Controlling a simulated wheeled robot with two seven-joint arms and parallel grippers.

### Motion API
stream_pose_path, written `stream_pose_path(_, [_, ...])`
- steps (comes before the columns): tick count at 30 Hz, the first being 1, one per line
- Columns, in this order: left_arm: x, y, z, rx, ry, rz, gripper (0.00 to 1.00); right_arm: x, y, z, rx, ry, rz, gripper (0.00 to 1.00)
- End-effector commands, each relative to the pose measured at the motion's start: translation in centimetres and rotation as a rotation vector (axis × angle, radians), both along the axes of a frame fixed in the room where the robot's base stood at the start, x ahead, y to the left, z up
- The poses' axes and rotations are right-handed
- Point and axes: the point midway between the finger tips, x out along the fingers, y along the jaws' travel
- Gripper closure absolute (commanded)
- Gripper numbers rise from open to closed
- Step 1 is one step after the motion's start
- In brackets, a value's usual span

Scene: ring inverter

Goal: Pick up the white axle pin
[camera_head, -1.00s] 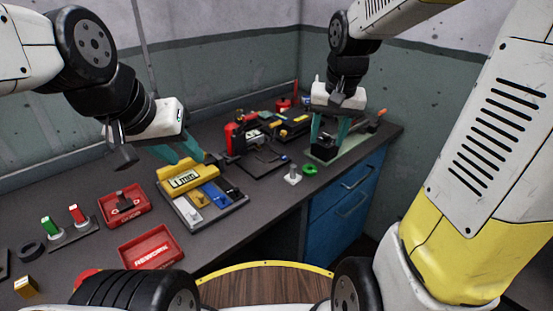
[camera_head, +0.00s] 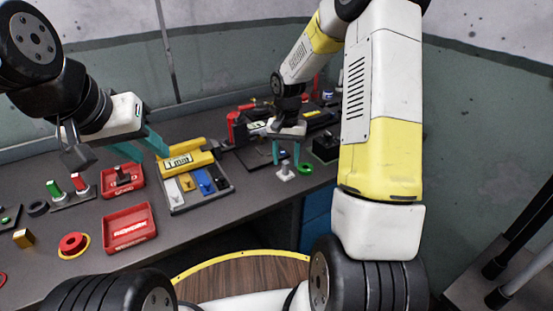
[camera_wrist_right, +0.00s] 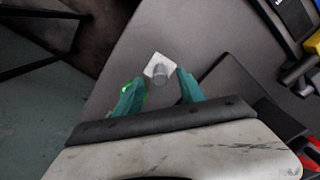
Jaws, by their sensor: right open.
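The white axle pin (camera_head: 286,174) stands upright on its square base on the dark bench, near the front edge. In the right wrist view the pin (camera_wrist_right: 157,71) shows from above, just ahead of and between the fingertips. My right gripper (camera_head: 286,160) points down over the pin with its teal fingers apart on either side; in the right wrist view the gripper (camera_wrist_right: 160,79) is open, with nothing clamped. I cannot tell whether a finger touches the pin. My left gripper (camera_head: 150,155) hangs over the bench at the left, its fingers apart and empty.
A green ring (camera_head: 306,169) lies just right of the pin, close to a right finger. Left of it is a grey tray (camera_head: 215,194) with coloured parts and a yellow gauge (camera_head: 185,160). A red tray (camera_head: 130,226) stands further left. Bench between tray and pin is clear.

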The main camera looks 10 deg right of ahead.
Motion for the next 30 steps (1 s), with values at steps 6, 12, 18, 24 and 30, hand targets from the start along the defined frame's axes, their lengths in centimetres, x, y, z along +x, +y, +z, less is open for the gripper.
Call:
stream_pose_path(6, [0.0,0.0,0.0,0.0,0.0,0.0,0.64,-0.1,0.1,-3.0,0.001,0.003,-0.001,0.53])
stream_pose_path(12, [0.0,0.0,0.0,0.0,0.0,0.0,0.64,-0.1,0.0,-3.3,0.0,0.001,0.0,0.53])
stream_pose_path(18, [0.0,0.0,0.0,0.0,0.0,0.0,0.64,-0.1,0.1,-3.3,0.0,0.001,0.0,0.77])
stream_pose_path(24, [0.0,0.0,0.0,0.0,0.0,0.0,0.64,0.0,0.1,-3.3,0.0,0.001,0.0,1.0])
stream_pose_path(30, [0.0,0.0,0.0,0.0,0.0,0.0,0.64,0.0,0.1,-3.3,0.0,0.001,0.0,1.0])
